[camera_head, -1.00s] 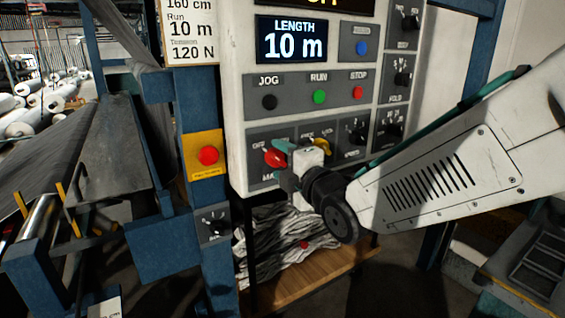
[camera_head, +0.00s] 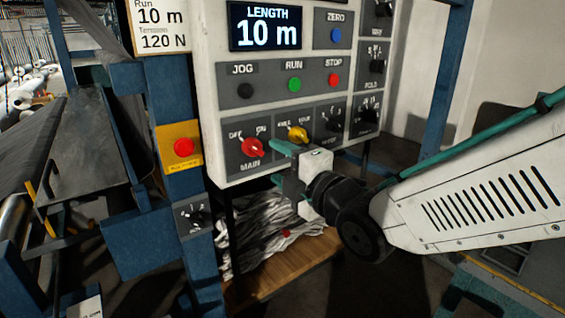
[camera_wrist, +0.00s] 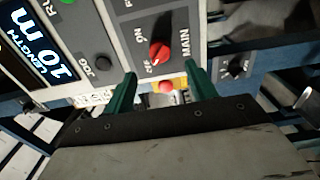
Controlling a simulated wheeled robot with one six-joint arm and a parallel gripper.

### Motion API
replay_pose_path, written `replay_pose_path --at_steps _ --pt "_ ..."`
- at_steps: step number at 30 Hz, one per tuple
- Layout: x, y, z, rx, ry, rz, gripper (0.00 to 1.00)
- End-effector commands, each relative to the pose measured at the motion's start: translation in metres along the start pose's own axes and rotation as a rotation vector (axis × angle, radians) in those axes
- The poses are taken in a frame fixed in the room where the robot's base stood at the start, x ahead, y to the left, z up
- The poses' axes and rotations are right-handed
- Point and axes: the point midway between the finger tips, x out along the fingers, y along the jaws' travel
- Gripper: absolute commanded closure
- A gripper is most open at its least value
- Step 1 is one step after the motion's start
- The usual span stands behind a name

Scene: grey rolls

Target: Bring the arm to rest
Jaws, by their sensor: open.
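My gripper (camera_head: 278,163) has green fingers and is open and empty. It is in front of the lower part of the white control panel (camera_head: 213,120), just right of and below the red MAIN knob (camera_head: 252,148). In the wrist view, the two fingers of my gripper (camera_wrist: 163,84) are spread apart. The red MAIN knob (camera_wrist: 159,51) shows beyond them, with a gap between. My arm (camera_head: 480,195) reaches in from the right edge, bent at the wrist. I cannot tell exactly which way the knob points.
A yellow knob (camera_head: 298,134) and black knobs sit right of MAIN. A red stop button (camera_head: 184,147) on a yellow plate is on the blue post (camera_head: 180,100). Grey cloth (camera_head: 270,228) lies on a wooden shelf (camera_head: 290,272) below. Open floor shows right of the shelf.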

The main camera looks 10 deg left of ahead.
Motion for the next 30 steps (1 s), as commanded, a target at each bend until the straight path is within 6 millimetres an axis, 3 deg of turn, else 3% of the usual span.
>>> replay_pose_path --at_steps 2,5,8,11,17,21,27,30 --pt "0.0 -0.001 0.0 0.024 -0.001 -0.005 0.44" --pt "-0.001 -0.02 0.003 0.125 -0.022 -0.096 0.44" --pt "-0.011 -0.059 0.009 0.292 -0.089 -0.276 0.44" --pt "-0.039 -0.093 0.022 0.496 -0.225 -0.471 0.44" --pt "-0.137 -0.125 0.069 0.915 -0.659 -0.741 0.44" --pt "-0.226 -0.125 0.089 1.206 -1.026 -0.833 0.44" --pt "-0.352 -0.104 0.085 1.577 -1.531 -0.826 0.44" --pt "-0.394 -0.091 0.076 1.7 -1.679 -0.775 0.44"
